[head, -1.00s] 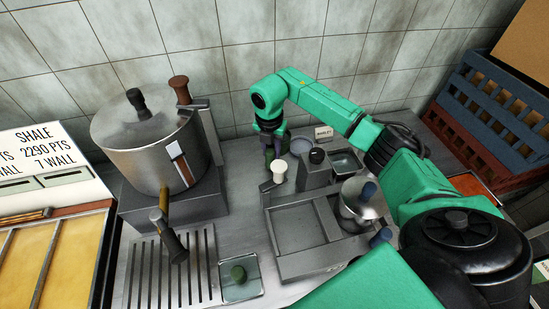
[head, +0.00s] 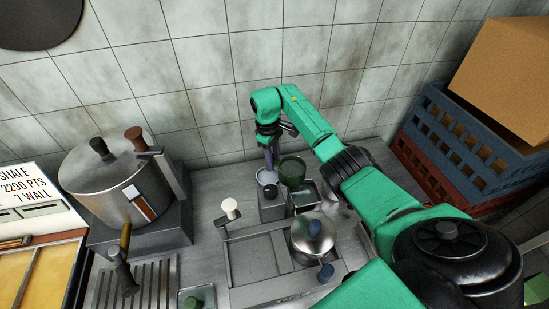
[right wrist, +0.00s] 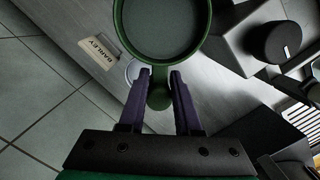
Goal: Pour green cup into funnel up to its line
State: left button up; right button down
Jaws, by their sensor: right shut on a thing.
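The green cup (head: 292,181) is at the back of the counter, its open rim facing up. My right gripper (head: 268,165) is beside its left side. In the right wrist view, the gripper (right wrist: 160,75) is shut on the stubby handle of the cup (right wrist: 119,28). The inside of the cup looks grey-green; I cannot tell its fill level. A metal vessel with blue knobs (head: 308,237) sits on the grey tray; I cannot tell whether it is the funnel, and no line shows. My left gripper is not in view.
A large lidded pot (head: 106,190) stands at the left. A grey block with a black knob (head: 271,207) and a pale round disc (head: 266,177) are close to the cup. A barley card (right wrist: 100,52) is near the gripper. Blue and red crates (head: 460,145) stand at the right.

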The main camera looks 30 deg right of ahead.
aim_at(281, 161)
jog(key=shift+f+m, duration=0.1)
jog(key=shift+m, duration=0.2)
jog(key=s+r+t+y, duration=0.1)
jog(key=t, duration=0.1)
jog(key=d+t+y+p, duration=0.1)
jog(key=t, duration=0.2)
jog(key=s+r+t+y, duration=0.1)
jog(key=t+y, duration=0.1)
jog(key=shift+s+d+r+t, duration=0.2)
jog(key=shift+s+r+t, duration=0.1)
jog(key=shift+s+r, duration=0.05)
jog(key=shift+r, duration=0.35)
jog(key=shift+w, duration=0.1)
jog(key=shift+w+f, duration=0.15)
